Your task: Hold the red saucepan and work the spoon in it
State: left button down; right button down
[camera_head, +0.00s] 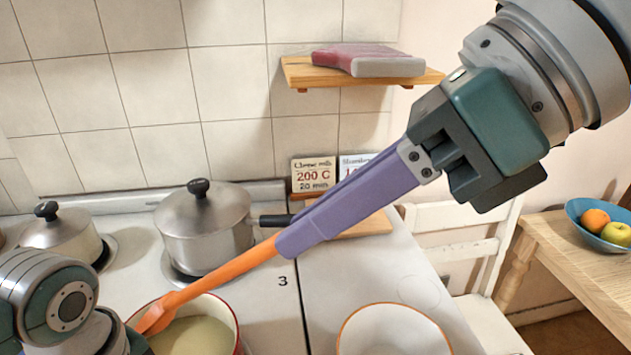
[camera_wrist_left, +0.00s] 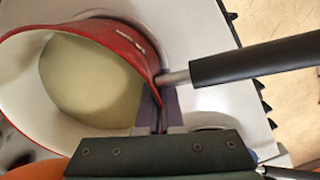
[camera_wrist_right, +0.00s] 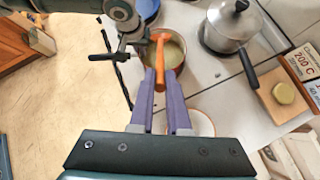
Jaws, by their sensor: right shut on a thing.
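The red saucepan (camera_head: 236,320), white inside and holding pale liquid (camera_head: 195,338), stands at lower left in the head view, partly cut off. In the left wrist view its red wall (camera_wrist_left: 115,42) and black handle (camera_wrist_left: 255,60) show. My left gripper (camera_wrist_left: 160,108) has its fingers close together at the pan's wall beside the handle base and seems shut on it. My right gripper (camera_head: 300,238) is shut on the end of the orange spoon (camera_head: 225,268). The spoon slants down left, its head inside the saucepan near the left rim; the tip is hidden.
A lidded steel pot (camera_head: 203,235) stands just behind the saucepan, its black handle pointing right behind the spoon. A smaller lidded pot (camera_head: 62,235) is at left. An orange-rimmed white dish (camera_head: 393,332) is at the front right. A chair (camera_head: 480,250) and fruit table (camera_head: 570,250) stand right.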

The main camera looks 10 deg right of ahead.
notch_tip(320, 180, down, 9)
jog(key=shift+f, duration=0.15)
dwell(0.9)
jog(key=shift+w+a, duration=0.3)
jog(key=shift+a, duration=0.3)
jog(key=shift+w+a, duration=0.25)
jog(key=shift+a, duration=0.35)
jog(key=shift+w+a, duration=0.3)
jog(key=shift+a, duration=0.3)
dwell(1.5)
jog(key=shift+s+d, duration=0.15)
jog(key=shift+d, duration=0.15)
jog(key=shift+r, duration=5.75)
